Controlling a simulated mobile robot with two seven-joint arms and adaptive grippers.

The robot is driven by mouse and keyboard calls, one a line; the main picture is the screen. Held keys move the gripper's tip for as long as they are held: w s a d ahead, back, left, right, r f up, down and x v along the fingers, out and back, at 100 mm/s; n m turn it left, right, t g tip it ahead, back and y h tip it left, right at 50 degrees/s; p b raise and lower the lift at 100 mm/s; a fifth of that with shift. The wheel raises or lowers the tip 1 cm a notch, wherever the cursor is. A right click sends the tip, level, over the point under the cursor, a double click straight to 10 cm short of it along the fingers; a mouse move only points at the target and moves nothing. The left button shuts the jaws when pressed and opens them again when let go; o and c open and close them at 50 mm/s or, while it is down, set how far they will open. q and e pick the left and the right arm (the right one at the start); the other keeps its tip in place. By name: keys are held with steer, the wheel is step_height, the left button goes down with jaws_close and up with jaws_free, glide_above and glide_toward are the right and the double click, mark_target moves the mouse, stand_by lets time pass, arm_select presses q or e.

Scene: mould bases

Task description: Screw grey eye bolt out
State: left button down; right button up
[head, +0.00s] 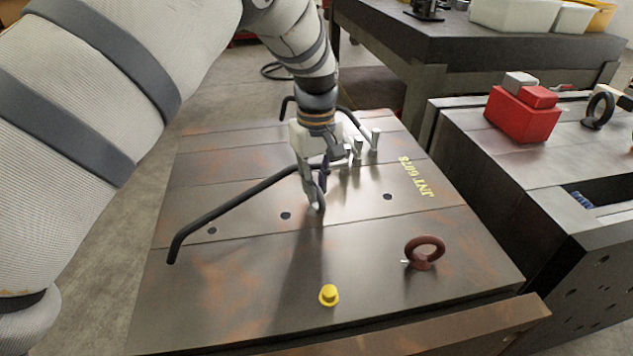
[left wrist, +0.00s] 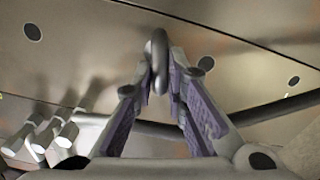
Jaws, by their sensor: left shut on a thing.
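The grey eye bolt (left wrist: 158,62) shows in the left wrist view as a dark grey ring between my left fingertips (left wrist: 161,80). In the head view my left gripper (head: 315,203) points down over the middle of the steel mould plate (head: 240,300), shut on the ring. The fingers hide most of the bolt in the head view. Its shank is not visible, so I cannot tell how deep it sits. A reddish-brown eye bolt (head: 424,250) stands on the near right part of the plate, apart from the gripper. My right gripper is not in view.
A dark bent bar (head: 225,208) passes close by my left gripper. Silver pins (head: 375,141) stand behind it. A yellow plug (head: 329,295) is at the plate's front. A red box (head: 522,113) and black ring (head: 599,110) stand on the right block. The front left plate is clear.

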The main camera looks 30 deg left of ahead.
arm_select(q)
steer(key=shift+r, duration=3.1)
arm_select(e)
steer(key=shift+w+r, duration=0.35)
